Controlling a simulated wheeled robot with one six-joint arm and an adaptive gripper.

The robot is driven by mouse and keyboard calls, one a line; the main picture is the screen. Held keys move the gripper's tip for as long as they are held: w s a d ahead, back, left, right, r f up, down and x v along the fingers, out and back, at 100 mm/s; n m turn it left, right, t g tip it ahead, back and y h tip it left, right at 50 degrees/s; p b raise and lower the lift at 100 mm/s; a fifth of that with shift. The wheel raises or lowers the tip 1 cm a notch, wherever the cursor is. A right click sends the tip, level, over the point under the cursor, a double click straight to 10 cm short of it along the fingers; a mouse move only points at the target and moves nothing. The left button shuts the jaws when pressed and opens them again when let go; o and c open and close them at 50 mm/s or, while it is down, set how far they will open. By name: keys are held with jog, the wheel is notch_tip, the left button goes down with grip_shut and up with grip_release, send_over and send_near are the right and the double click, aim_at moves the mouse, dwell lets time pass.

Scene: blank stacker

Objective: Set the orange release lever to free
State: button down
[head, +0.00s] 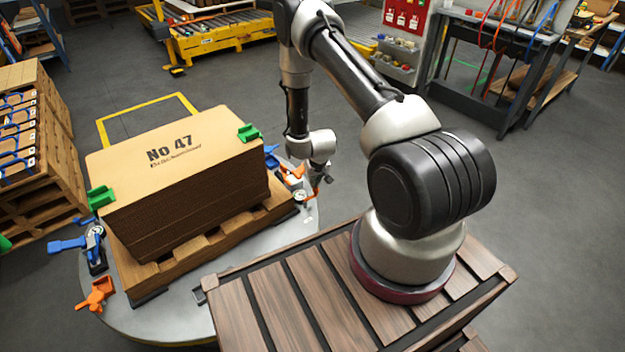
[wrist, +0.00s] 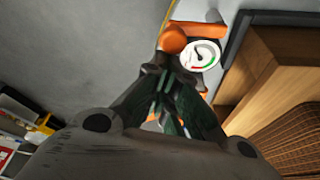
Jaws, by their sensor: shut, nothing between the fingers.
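An orange lever (head: 293,172) is at the right side of the round metal table, beside the cardboard stack. In the wrist view an orange part with a rounded end (wrist: 172,40) lies just beyond my fingertips, next to a round white gauge (wrist: 202,54). My gripper (head: 316,188) points down beside this lever and is shut and empty; its fingers (wrist: 160,72) partly cover the orange part. I cannot tell whether they touch it. A second orange lever (head: 97,293) is at the table's front left edge. The lever's free mark is not readable.
The cardboard stack (head: 190,200) marked No 47 sits on a wooden pallet (head: 200,246), with green corner clips (head: 101,197). A blue lever (head: 68,244) stands at the table's left. My arm stands on a slatted wooden top (head: 320,300). Open floor lies to the right.

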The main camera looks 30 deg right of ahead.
jog(key=s+m+g+h, duration=0.1)
jog(key=s+m+h, duration=0.1)
jog(key=s+m, duration=0.4)
jog(key=shift+s+d+m+g+h, duration=0.15)
jog(key=shift+s+m+g+h, duration=0.2)
jog(key=shift+m, duration=1.65)
jog(key=shift+s, duration=0.1)
jog(key=shift+r, duration=0.1)
